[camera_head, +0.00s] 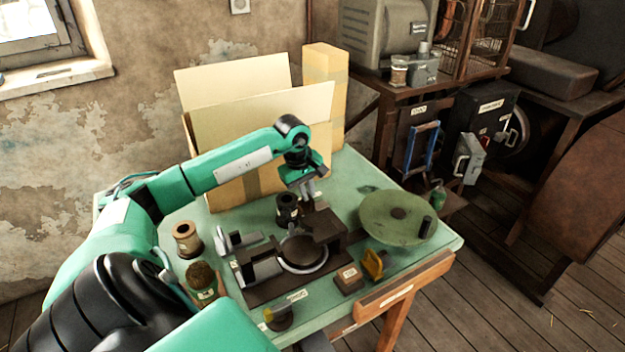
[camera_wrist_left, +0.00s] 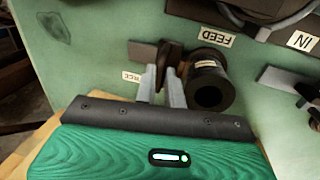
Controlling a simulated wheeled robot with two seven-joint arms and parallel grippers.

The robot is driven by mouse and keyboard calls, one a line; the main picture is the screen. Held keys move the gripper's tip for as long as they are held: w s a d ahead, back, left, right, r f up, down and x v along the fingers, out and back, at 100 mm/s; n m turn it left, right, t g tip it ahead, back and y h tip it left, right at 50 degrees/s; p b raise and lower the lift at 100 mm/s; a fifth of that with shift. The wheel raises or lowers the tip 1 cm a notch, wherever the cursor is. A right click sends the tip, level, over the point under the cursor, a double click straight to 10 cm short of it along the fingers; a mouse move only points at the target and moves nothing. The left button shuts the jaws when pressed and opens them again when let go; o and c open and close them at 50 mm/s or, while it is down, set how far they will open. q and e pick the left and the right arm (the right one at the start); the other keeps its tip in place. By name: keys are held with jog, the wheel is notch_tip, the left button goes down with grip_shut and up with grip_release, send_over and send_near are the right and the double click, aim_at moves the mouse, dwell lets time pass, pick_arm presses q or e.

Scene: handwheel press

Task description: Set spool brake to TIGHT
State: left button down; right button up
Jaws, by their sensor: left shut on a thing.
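My left gripper (camera_head: 309,194) reaches down at the back of the green table, right beside a black spool (camera_head: 287,207). In the left wrist view its two grey fingers (camera_wrist_left: 162,88) are closed on a small brown lever (camera_wrist_left: 170,62). The dark spool (camera_wrist_left: 208,82) stands just right of the fingers there. A label ending in "RCE" lies to the left, partly hidden by a finger. I cannot read a TIGHT mark, and I cannot tell from the labels whether this lever is the spool brake. My right gripper is not in view.
The press (camera_head: 300,250) stands just in front of the gripper. A green handwheel disc (camera_head: 385,218) is to its right. A tan spool (camera_head: 186,240) and a brush (camera_head: 202,281) are at left. Cardboard (camera_head: 262,105) stands behind. A yellow-handled piece (camera_head: 373,264) sits near the front edge.

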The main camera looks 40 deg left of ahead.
pick_arm(q)
jog(key=shift+s, duration=0.1)
jog(key=c, duration=1.5)
grip_release()
jog(key=shift+s+a, duration=0.1)
jog(key=shift+s, duration=0.05)
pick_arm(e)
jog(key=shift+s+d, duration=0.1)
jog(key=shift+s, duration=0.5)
